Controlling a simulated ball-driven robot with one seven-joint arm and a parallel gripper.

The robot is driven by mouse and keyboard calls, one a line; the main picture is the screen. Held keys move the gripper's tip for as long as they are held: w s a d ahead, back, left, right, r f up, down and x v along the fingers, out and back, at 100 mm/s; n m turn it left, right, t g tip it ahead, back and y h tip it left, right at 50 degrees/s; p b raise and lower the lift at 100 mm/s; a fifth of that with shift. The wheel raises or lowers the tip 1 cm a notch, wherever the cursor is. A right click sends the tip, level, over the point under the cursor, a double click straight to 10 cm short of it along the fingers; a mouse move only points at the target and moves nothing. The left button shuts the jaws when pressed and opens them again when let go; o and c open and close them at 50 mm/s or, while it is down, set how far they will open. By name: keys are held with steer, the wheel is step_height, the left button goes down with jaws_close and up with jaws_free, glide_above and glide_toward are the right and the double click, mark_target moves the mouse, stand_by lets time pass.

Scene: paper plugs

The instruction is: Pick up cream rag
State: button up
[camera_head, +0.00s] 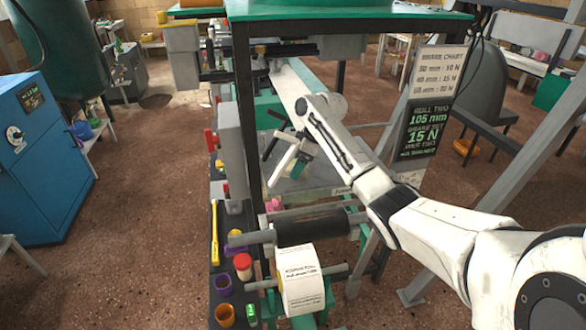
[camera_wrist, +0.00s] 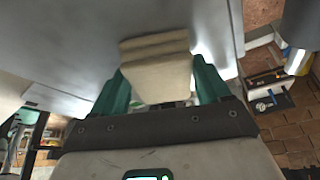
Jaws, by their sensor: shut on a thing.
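The cream rag (camera_wrist: 157,70) is a folded block in the wrist view, between the two green fingers of my gripper (camera_wrist: 160,88). My gripper is shut on it. Behind the rag is a smooth grey metal surface; I cannot tell whether the rag touches it. In the head view my gripper (camera_head: 300,160) is over the grey tray of the machine at the centre. The rag is not clearly visible there, being small and partly hidden by the gripper.
A dark roller (camera_head: 312,228) and a white paper roll (camera_head: 301,280) lie in front of the gripper. A brake chart sign (camera_head: 430,100) hangs at the right. A green top (camera_head: 345,10) is overhead.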

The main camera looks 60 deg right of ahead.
steer(key=shift+c, duration=0.7)
steer(key=shift+r, duration=0.1)
steer(key=shift+r+p, duration=0.75)
steer(key=shift+p, duration=0.05)
steer(key=s+d, duration=0.4)
steer(key=s, duration=1)
steer(key=s+d, duration=0.5)
steer(key=s, duration=0.9)
steer(key=s+d, duration=0.5)
steer(key=s, duration=1)
